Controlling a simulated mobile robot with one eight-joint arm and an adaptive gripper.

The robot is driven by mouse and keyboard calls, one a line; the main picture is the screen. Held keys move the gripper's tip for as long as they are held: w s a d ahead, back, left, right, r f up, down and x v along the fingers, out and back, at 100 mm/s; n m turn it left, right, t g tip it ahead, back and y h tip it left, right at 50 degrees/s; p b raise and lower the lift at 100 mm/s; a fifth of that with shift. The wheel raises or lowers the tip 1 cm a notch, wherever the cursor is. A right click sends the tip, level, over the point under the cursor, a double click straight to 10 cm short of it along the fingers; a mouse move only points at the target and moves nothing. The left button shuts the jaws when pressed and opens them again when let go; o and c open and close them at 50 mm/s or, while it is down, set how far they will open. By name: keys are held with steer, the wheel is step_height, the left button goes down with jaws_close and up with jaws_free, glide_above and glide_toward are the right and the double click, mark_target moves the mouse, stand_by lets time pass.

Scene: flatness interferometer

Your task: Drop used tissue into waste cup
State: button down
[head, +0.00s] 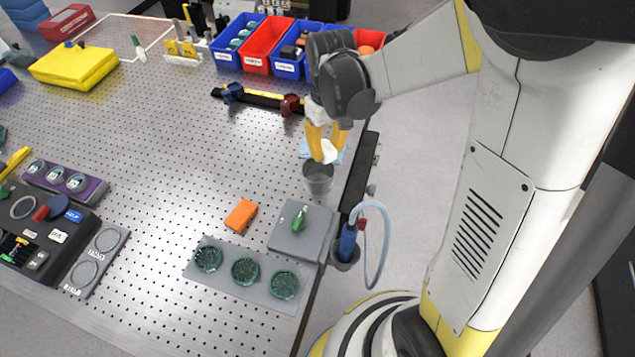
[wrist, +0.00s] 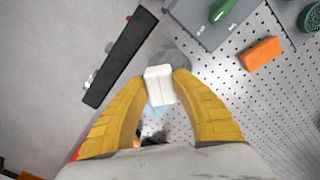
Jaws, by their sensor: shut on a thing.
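In the wrist view the tissue (wrist: 160,84) sits between the two fingertips (wrist: 162,87). The waste cup (head: 318,180) is a grey, see-through cup standing on the perforated table near its right edge. The tissue is held above the cup, near its rim in the head view. In the wrist view the cup (wrist: 172,52) is partly hidden behind the tissue and fingertips.
A light blue cloth (head: 335,157) lies behind the cup. A dark rail (head: 361,170) runs along the table edge to the right. An orange block (head: 241,215), a grey plate with a green item (head: 284,240) and a blue tool in a holder (head: 348,245) are nearer the front.

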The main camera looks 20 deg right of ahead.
steer(key=shift+f, duration=0.35)
steer(key=c, duration=1)
jaws_free()
steer(key=shift+c, duration=0.2)
step_height(320, 180, up, 12)
steer(key=s+f+m+t+b, duration=0.2)
steer(key=s+f+t+b, duration=0.5)
steer(key=s, duration=0.5)
steer(key=shift+m+b, duration=0.4)
steer(key=shift+b, duration=0.15)
